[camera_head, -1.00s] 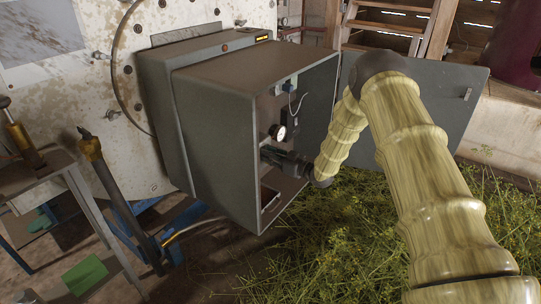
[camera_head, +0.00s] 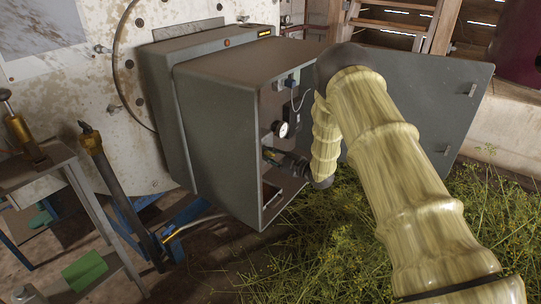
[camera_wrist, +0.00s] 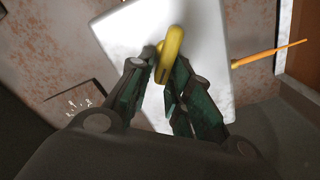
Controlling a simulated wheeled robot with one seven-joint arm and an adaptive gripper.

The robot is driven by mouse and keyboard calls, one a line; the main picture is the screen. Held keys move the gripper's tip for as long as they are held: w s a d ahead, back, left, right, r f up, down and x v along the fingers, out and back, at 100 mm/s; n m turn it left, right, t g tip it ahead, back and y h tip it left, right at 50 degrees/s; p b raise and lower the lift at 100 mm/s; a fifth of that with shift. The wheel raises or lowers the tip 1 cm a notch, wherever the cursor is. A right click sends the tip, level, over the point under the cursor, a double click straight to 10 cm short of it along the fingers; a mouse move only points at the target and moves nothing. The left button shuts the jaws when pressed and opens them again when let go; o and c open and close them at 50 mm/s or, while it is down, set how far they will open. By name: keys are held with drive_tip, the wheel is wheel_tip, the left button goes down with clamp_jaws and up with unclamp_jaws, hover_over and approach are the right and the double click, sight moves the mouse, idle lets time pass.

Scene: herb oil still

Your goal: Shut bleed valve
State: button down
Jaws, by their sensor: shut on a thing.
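In the wrist view a yellow handle (camera_wrist: 173,48), which looks like the bleed valve's, stands between the fingertips of my gripper (camera_wrist: 163,74). The jaws, with dark green pads, are shut on it. A pale panel (camera_wrist: 205,35) is behind the handle. In the head view my gripper (camera_head: 284,161) reaches into the open grey cabinet (camera_head: 221,138) from the right, below a round gauge (camera_head: 282,129). The valve body is hidden behind the fingers and the handle.
The cabinet's door (camera_head: 425,103) hangs open behind my arm. Cut herbs (camera_head: 330,245) cover the floor to the right. A metal stand (camera_head: 87,215) and a dark tool (camera_head: 120,195) stand at left. An orange rod (camera_wrist: 268,54) shows right of the jaws.

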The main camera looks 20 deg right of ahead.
drive_tip(key=n+b, duration=0.1)
drive_tip(key=n, duration=0.1)
drive_tip(key=f+n+b, duration=0.1)
drive_tip(key=n, duration=0.4)
drive_tip(key=shift+s+a+f+n+b, duration=0.1)
drive_tip(key=shift+f+n+b, duration=0.2)
drive_tip(key=shift+n+b, duration=0.1)
drive_tip(key=shift+n, duration=0.3)
drive_tip(key=c, duration=1.5)
unclamp_jaws()
drive_tip(key=shift+a, duration=0.1)
drive_tip(key=v, duration=1.2)
